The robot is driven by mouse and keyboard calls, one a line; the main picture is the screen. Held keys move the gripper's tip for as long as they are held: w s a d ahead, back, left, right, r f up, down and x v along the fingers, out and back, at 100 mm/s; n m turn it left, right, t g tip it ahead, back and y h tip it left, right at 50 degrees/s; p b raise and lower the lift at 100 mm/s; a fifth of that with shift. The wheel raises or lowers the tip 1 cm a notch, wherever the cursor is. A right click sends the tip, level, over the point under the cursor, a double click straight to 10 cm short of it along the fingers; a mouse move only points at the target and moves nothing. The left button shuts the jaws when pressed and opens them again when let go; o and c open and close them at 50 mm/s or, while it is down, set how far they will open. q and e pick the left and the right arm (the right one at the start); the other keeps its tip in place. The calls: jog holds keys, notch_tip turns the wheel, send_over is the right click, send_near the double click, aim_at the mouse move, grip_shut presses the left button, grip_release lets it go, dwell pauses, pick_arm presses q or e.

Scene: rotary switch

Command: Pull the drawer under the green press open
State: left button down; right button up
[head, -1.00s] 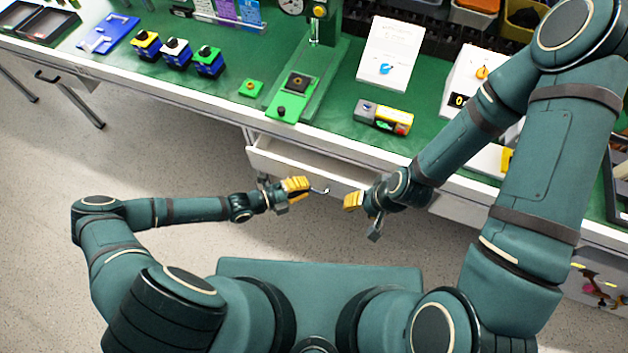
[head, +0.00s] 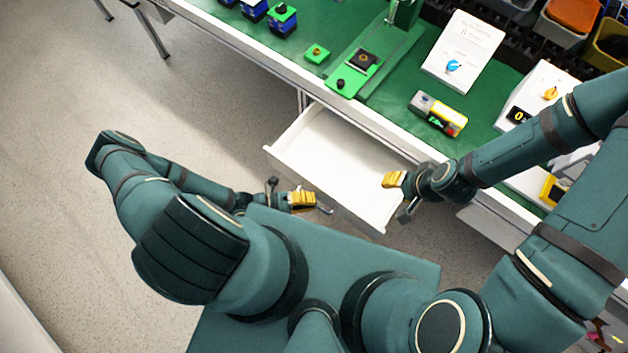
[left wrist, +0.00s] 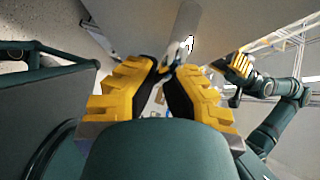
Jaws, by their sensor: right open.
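The white drawer (head: 335,150) under the green press (head: 372,70) stands well open, and its empty-looking inside shows in the head view. My left gripper (head: 312,201) is at the outer side of the drawer front, at the curved metal handle (head: 326,210). In the left wrist view the yellow fingers of my left gripper (left wrist: 173,62) come together at the tips on the handle, which they partly hide. My right gripper (head: 398,194) is open and empty beside the right end of the drawer front.
The green bench top holds a yellow-grey button box (head: 438,113), a white panel with a blue knob (head: 463,52) and another with an orange knob (head: 538,97). The floor left of the drawer (head: 210,115) is clear. My own base is close to the drawer front.

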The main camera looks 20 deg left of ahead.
pick_arm(q)
jog(key=shift+s+d, duration=0.1)
jog(key=c, duration=1)
grip_release()
jog(key=v, duration=1.2)
